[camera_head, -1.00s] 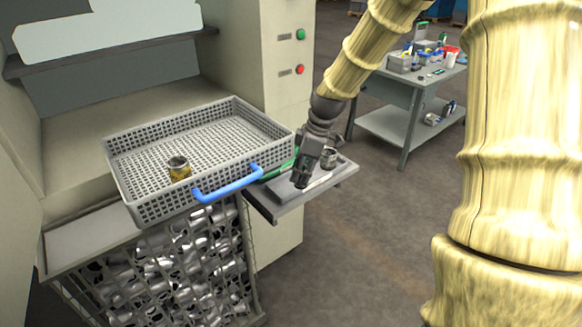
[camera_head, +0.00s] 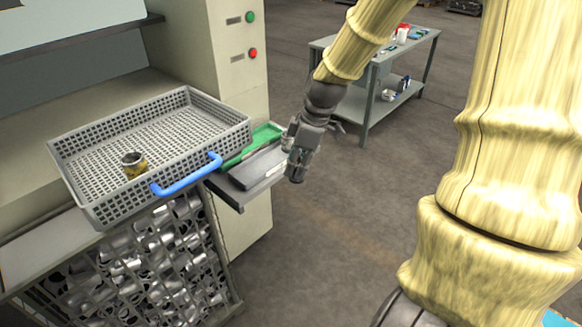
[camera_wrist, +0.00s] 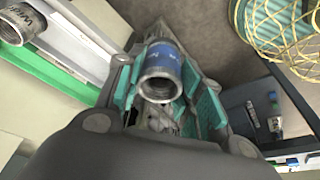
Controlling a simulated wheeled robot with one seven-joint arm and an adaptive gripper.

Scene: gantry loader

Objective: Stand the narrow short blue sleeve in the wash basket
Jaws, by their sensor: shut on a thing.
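In the wrist view, a short sleeve (camera_wrist: 162,72) with a blue band and a bare metal rim sits between the teal pads of my gripper (camera_wrist: 165,88). My gripper is shut on it, and its open end faces the camera. In the head view my gripper (camera_head: 298,168) is by the right end of the side shelf, and the held sleeve cannot be made out clearly there. The wash basket (camera_head: 215,105), grey mesh with a blue handle (camera_head: 187,178), is left of my gripper. A yellow-banded sleeve (camera_head: 134,165) stands inside it; the rest of its floor looks bare.
The side shelf holds a green tray (camera_head: 250,147) and a grey one (camera_head: 252,172). Another sleeve (camera_wrist: 14,24) shows at the upper left in the wrist view. A crate of metal parts (camera_head: 165,255) is under the basket. A workbench (camera_head: 372,75) stands behind; open floor lies right.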

